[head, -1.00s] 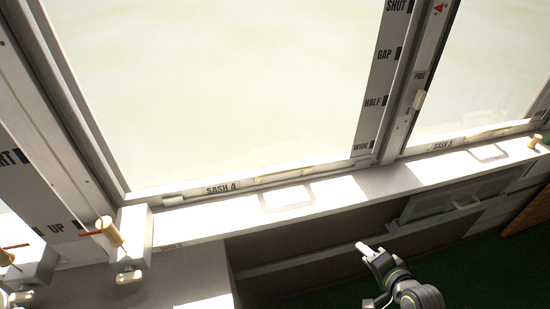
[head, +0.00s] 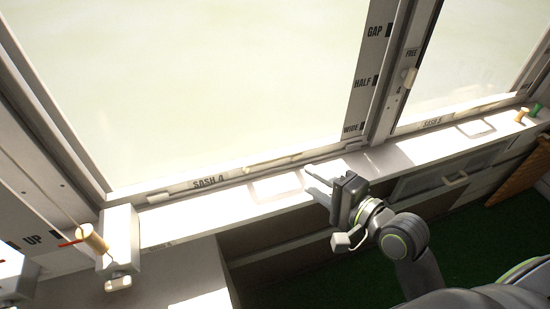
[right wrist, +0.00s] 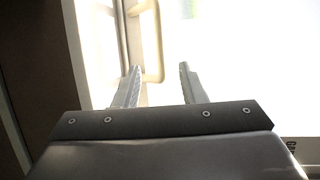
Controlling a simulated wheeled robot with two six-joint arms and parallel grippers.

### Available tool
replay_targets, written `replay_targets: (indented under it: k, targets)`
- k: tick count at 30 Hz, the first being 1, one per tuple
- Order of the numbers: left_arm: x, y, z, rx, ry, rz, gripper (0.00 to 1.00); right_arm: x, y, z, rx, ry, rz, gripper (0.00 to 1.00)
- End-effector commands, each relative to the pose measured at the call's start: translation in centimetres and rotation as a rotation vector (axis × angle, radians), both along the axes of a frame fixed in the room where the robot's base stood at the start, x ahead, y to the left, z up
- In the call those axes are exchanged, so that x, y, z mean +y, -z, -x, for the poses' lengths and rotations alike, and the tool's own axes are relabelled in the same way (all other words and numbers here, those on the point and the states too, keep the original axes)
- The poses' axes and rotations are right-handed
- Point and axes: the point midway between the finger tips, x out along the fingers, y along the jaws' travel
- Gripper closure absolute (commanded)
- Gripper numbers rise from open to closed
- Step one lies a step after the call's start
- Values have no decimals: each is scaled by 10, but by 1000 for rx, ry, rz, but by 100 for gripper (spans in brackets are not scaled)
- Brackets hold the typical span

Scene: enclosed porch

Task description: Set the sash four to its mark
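Sash 4 is the large window pane (head: 220,80), with a SASH 4 label (head: 210,182) on its bottom rail. A pale loop handle (head: 262,192) sits below the label, at the sill. My right gripper (head: 306,180) is open and empty, its fingertips close to the right end of this handle. In the right wrist view the handle bar (right wrist: 158,45) lies ahead, between the two spread fingers (right wrist: 155,78); I cannot tell if they touch it. A mark strip (head: 369,80) right of the pane reads GAP, HALF and WIDE. My left gripper is not in view.
Sash 5 (head: 470,60) stands to the right, with a FREE catch (head: 409,78) on the post between. Below the sill are a grey-fronted drawer (head: 420,182) and green floor.

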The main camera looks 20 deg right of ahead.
Motion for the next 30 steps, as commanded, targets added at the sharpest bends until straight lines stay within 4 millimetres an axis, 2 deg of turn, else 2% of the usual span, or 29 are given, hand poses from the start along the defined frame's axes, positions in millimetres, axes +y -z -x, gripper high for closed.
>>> replay_targets:
  k: [9, 15, 21, 30]
  targets:
    - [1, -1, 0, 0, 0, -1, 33, 28, 10, -59, -2, -1, -6, 62]
    - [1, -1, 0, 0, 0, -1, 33, 44, 17, -92, 0, -2, -3, 62]
    - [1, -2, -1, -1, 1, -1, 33, 51, 21, -109, 0, -1, 1, 62]
    - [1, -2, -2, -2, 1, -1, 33, 52, 22, -112, 0, 0, 1, 62]
